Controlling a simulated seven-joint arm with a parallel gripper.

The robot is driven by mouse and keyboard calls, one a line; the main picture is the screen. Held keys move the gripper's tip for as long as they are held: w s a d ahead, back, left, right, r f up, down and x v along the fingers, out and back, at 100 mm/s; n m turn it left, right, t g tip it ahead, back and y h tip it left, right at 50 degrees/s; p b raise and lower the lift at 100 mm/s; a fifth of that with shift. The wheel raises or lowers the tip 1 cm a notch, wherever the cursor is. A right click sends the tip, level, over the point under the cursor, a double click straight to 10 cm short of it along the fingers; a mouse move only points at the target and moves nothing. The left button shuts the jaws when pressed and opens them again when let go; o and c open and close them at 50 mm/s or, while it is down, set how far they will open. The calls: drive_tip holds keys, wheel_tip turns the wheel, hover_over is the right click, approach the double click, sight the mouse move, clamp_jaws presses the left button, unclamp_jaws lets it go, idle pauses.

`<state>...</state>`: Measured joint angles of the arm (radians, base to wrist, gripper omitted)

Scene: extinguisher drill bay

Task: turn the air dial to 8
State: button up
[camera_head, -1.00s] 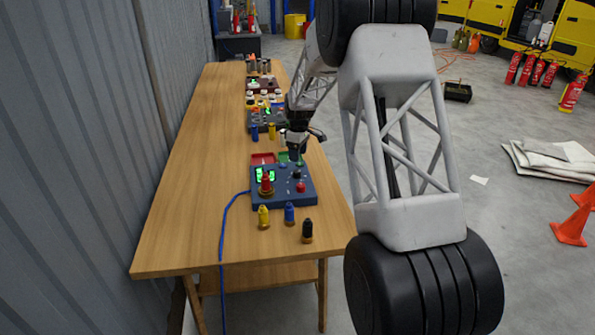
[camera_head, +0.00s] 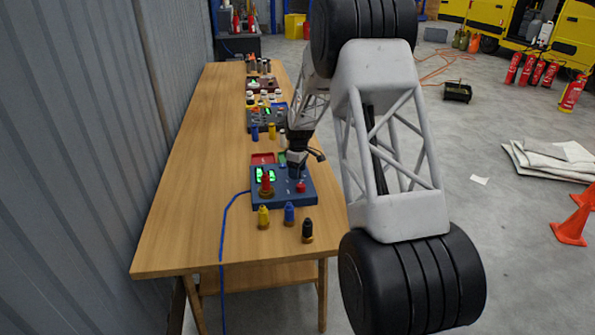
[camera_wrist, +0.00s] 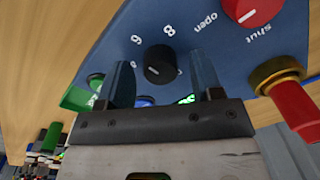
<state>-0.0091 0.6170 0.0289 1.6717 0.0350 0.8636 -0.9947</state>
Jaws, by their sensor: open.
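The blue control box (camera_head: 280,198) sits near the front of the bench. The wrist view shows its blue face (camera_wrist: 215,50) with a round black dial (camera_wrist: 159,64). White numbers 6 and 8 show beside the dial; other marks are partly hidden. A small pale mark shows on the dial, but I cannot read its setting surely. My gripper (camera_wrist: 160,62) is open, with one finger on each side of the dial and a gap to both. In the head view my gripper (camera_head: 297,170) is over the back right of the box and hides the dial.
A red knob (camera_wrist: 252,10) marked open and shut is close by. A red-and-brass fitting (camera_wrist: 290,95) stands up from the box. Yellow (camera_head: 263,217), blue (camera_head: 289,213) and black (camera_head: 307,230) fittings stand in front. A blue hose (camera_head: 226,225) runs off left.

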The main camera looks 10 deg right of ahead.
drive_tip(key=shift+f, duration=0.1)
drive_tip(key=shift+c, duration=0.2)
drive_tip(key=c, duration=0.9)
drive_tip(key=shift+m, duration=0.4)
drive_tip(key=m, duration=1.1)
drive_tip(key=o, duration=0.9)
